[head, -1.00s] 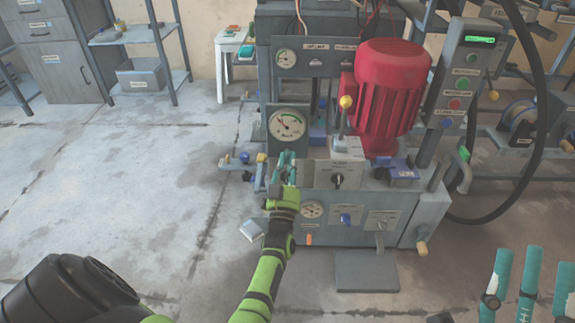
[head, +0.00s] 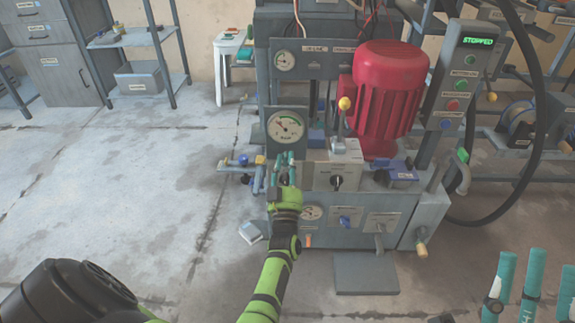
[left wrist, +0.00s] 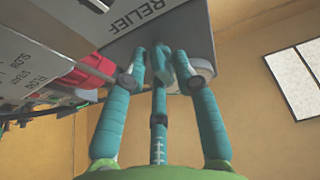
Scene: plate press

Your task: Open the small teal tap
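My left gripper (head: 284,163) is at the front left of the press, just below the large dial gauge. In the left wrist view its teal fingers (left wrist: 161,66) are spread around a small teal piece (left wrist: 162,55) under the plate marked RELIEF (left wrist: 150,18). This piece looks like the small teal tap, but it has the same colour as the fingers and I cannot tell its edges or whether they touch it. In the head view the tap is hidden by the gripper. My right gripper (head: 514,284) is open and empty at the lower right, away from the press.
The large gauge (head: 286,127) is just above my left gripper. A yellow-knobbed lever (head: 344,104) and a red motor (head: 387,95) stand to its right.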

